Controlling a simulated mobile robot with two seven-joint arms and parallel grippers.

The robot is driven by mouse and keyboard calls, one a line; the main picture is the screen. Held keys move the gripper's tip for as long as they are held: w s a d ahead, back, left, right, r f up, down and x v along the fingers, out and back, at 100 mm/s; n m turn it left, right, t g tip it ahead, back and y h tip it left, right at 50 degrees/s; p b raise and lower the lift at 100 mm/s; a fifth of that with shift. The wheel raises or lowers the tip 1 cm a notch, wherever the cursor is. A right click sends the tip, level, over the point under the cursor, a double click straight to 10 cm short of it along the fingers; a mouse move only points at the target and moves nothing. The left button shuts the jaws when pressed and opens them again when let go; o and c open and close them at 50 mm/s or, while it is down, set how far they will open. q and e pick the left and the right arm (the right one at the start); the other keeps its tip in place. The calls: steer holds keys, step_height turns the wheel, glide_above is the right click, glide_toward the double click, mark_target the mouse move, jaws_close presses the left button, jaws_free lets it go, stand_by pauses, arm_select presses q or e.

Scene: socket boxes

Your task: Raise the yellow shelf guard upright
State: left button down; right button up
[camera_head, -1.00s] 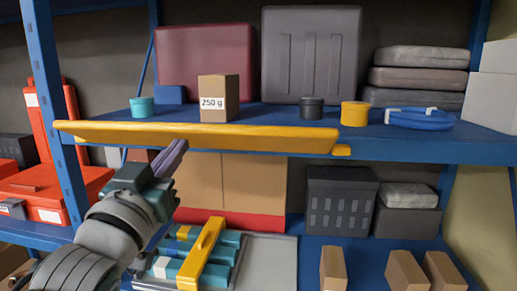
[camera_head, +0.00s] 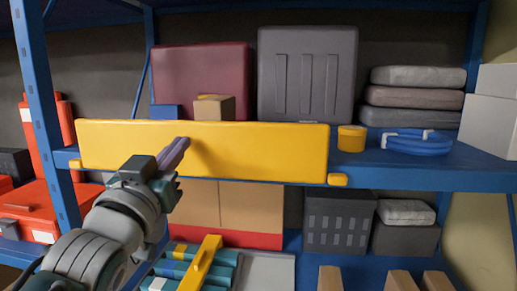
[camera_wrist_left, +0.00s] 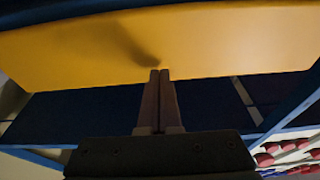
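The yellow shelf guard (camera_head: 250,150) stands upright, or nearly so, along the front edge of the upper blue shelf, its broad face toward me. My left gripper (camera_head: 183,144) is in front of the guard's left half, its fingertips at or very near the face. In the left wrist view the guard (camera_wrist_left: 230,40) spans the top, and the two fingers of the gripper (camera_wrist_left: 160,75) lie close together with nothing seen between them. I cannot tell whether the tips touch the guard. My right gripper is not in view.
Behind the guard, a cardboard box (camera_head: 214,107) shows only its top. A yellow cylinder (camera_head: 351,138) and a blue coil (camera_head: 417,142) sit to the right on the shelf (camera_head: 440,176).

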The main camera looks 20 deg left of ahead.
arm_select(q)
steer(key=r+p+v, duration=0.2)
steer(key=p+v, duration=0.2)
steer(key=v, duration=0.6)
steer(key=shift+s, duration=0.2)
steer(key=shift+r+p, duration=0.15)
steer(key=shift+p, duration=0.25)
steer(key=s+d+f+m+g+h+p, duration=0.1)
steer(key=s+d+g+p, duration=0.3)
steer(key=s+g, duration=0.4)
steer(key=s+d+m+g+h+p, duration=0.3)
steer(key=s+g+p, duration=0.3)
steer(key=s, duration=0.5)
steer(key=d+g, duration=0.1)
steer(key=g, duration=0.1)
steer(key=shift+s+d+f+m+g+h, duration=0.15)
steer(key=shift+s+f+m+g+h, duration=0.15)
steer(key=shift+f+h, duration=0.1)
